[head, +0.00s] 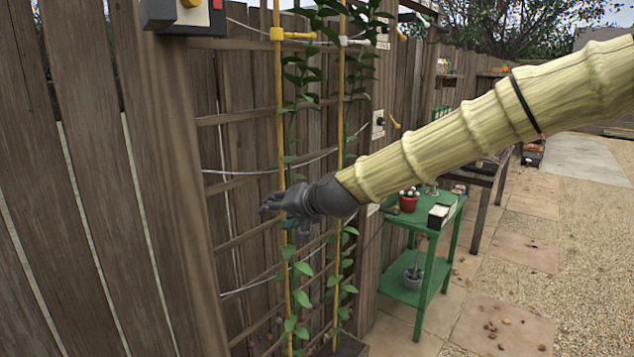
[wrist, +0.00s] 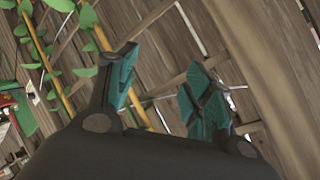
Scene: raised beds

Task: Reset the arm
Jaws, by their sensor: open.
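My gripper (head: 276,210) is at the end of my sleeved arm, which reaches in from the right in the head view. It is in front of the wooden trellis with two climbing plants on yellow stakes. In the wrist view my gripper (wrist: 162,95) shows two teal-padded fingers standing apart with nothing between them. Behind the fingers are a trellis bar and the fence boards. In the head view the gripper overlaps the left yellow stake (head: 279,120); I cannot tell whether it touches it.
A right-hand stake (head: 341,110) with leaves stands close to the gripper. A green two-tier stand (head: 432,240) with a red pot (head: 408,200) is right of the trellis. A wooden fence (head: 90,200) fills the left. Gravel and paving at the right are mostly open.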

